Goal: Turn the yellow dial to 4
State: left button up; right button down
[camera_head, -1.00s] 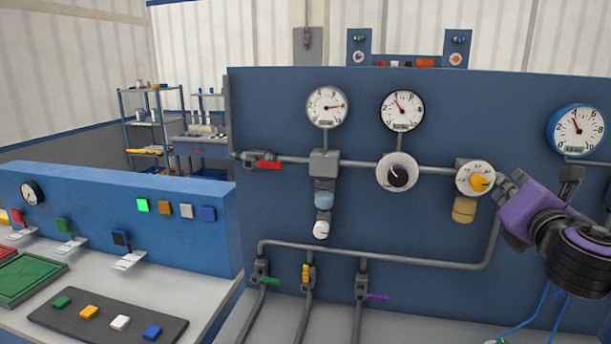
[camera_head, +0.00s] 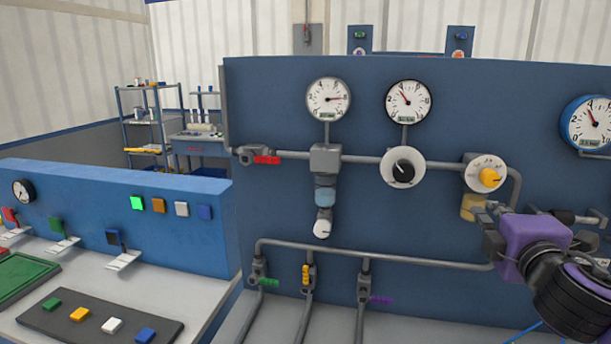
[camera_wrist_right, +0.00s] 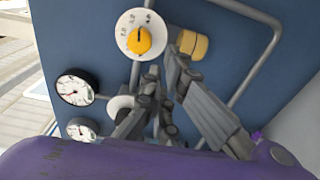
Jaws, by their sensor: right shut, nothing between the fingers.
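The yellow dial (camera_head: 489,176) is a yellow knob on a round white plate with small markings, mounted on the blue panel at the right end of a grey pipe. It also shows in the right wrist view (camera_wrist_right: 139,41), where a dark line on the knob points toward the top of the picture. The numbers are too small to read surely. My right gripper (camera_head: 485,210) is shut and empty, just below the dial and apart from it, close to a tan cylinder (camera_head: 473,206). Its fingers also show in the right wrist view (camera_wrist_right: 163,68). My left gripper is out of view.
A black-knobbed white dial (camera_head: 402,167) sits left of the yellow one. Two white gauges (camera_head: 328,99) (camera_head: 408,101) and a blue-rimmed gauge (camera_head: 588,124) are above. Pipes and valves with red (camera_head: 267,160), green, yellow and purple handles protrude from the panel.

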aim_at(489, 178)
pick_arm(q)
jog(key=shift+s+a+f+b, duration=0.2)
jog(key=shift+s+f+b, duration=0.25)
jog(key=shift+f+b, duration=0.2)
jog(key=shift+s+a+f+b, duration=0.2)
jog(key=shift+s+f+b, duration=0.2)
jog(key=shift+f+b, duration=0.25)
pick_arm(e)
jog(key=shift+w+d+r+m+h, duration=0.2)
jog(key=shift+w+m, duration=0.7)
jog(key=shift+m, duration=3.25)
jog(key=shift+w+d+m+h, duration=0.25)
jog(key=shift+w+m, duration=0.6)
jog(key=shift+m, duration=3.35)
jog(key=shift+w+d+r+m+h, duration=0.1)
jog(key=shift+w+d+m, duration=0.55)
jog(key=shift+m, duration=3.5)
